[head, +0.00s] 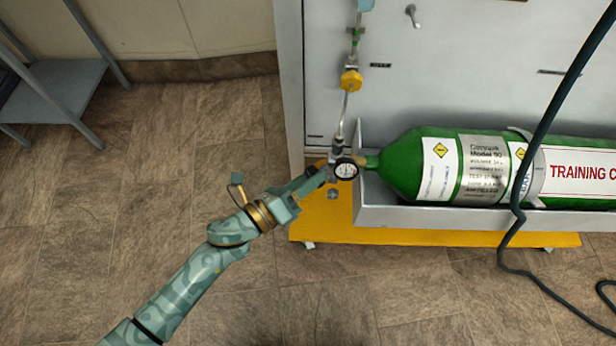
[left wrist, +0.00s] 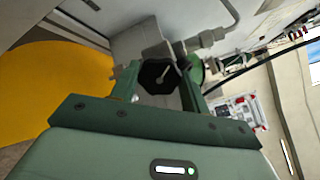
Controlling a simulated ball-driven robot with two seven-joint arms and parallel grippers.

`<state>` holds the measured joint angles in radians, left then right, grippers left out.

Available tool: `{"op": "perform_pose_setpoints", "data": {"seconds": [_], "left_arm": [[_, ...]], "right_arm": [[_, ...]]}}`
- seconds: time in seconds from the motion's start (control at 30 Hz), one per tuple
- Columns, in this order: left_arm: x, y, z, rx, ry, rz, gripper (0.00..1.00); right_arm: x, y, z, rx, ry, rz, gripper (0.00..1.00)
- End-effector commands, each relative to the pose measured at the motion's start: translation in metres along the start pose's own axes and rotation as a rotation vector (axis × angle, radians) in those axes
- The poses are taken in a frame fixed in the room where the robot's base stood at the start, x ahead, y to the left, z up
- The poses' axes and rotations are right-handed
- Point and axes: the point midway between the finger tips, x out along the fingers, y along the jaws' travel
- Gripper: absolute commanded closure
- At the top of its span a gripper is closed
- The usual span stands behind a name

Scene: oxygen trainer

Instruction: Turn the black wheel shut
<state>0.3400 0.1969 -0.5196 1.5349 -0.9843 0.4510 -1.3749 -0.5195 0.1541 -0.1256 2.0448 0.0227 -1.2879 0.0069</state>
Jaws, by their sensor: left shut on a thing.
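The black wheel (left wrist: 158,76) sits between the two fingers of my left gripper (left wrist: 160,82) in the left wrist view, with a pale mark on its face. My left gripper is shut on the wheel, one finger on each side. In the head view my left gripper (head: 314,176) reaches the valve at the neck of the green cylinder (head: 410,163), just left of the round gauge (head: 345,170). The fingers hide the wheel there. My right gripper is not in view.
The cylinder lies in a grey tray (head: 400,216) on a yellow base (head: 355,236). A metal pipe with a yellow fitting (head: 351,81) rises above the valve. A dark hose (head: 544,125) hangs at right. A grey shelf stand (head: 62,92) is far left; floor between is clear.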

Motion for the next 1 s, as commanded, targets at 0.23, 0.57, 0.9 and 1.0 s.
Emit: {"op": "perform_pose_setpoints", "data": {"seconds": [0.23,0.57,0.9,1.0], "left_arm": [[-0.002,0.004,-0.005,0.227,0.006,0.005,0.77],[-0.002,0.004,-0.005,0.493,0.008,0.005,0.77],[-0.001,0.003,-0.004,0.644,0.008,0.004,0.77],[-0.001,0.003,-0.004,0.663,0.008,0.004,0.77]], "right_arm": [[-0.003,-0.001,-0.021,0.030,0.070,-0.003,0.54],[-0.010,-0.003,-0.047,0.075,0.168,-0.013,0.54],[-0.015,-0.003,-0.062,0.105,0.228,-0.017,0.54],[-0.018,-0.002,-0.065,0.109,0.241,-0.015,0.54]]}}
